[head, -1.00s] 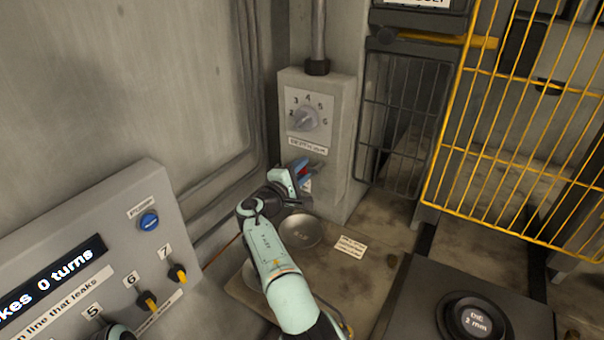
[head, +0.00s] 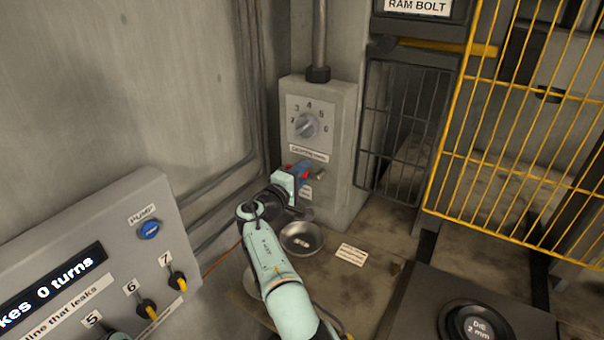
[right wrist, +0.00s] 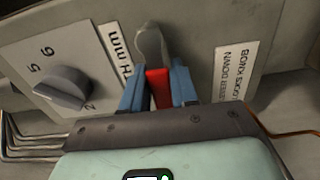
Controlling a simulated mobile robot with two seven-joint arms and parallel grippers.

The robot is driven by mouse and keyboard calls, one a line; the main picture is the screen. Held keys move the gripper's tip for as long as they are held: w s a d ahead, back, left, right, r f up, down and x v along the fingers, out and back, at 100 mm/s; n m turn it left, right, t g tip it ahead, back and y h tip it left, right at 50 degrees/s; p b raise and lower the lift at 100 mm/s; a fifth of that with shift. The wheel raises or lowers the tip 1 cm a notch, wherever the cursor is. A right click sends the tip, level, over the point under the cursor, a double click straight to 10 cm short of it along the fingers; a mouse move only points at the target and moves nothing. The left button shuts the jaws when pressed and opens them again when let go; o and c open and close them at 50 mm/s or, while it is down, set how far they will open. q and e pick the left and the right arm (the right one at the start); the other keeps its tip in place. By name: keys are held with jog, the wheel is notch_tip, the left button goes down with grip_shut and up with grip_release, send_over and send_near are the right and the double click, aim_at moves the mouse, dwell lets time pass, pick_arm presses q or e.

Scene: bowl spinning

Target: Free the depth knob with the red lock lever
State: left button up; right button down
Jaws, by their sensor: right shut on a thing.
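The depth knob (head: 306,125) is a grey dial on a plate numbered up to 6, on the front of a grey box. It also shows in the right wrist view (right wrist: 65,88). Below it is the red lock lever (right wrist: 158,90), with a grey metal end (right wrist: 150,42). My right gripper (head: 298,170) is at the lever, and its blue fingers are shut on the red part from both sides. In the head view the fingers hide much of the lever. My left gripper is not clearly in view.
A sloped panel (head: 60,245) with a blue button and knobs stands at the left. A yellow cage (head: 515,130) is at the right. A dark die block (head: 478,320) is at the lower right.

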jog(key=shift+r, duration=0.15)
jog(key=c, duration=1)
grip_release()
jog(key=shift+o, duration=0.2)
pick_arm(q)
jog(key=s+f+b, duration=0.4)
jog(key=f+b, duration=0.2)
jog(key=f, duration=0.1)
jog(key=shift+f, duration=0.2)
pick_arm(e)
jog(key=v, duration=1.3)
jog(key=shift+s+a, duration=0.1)
jog(key=shift+s, duration=0.05)
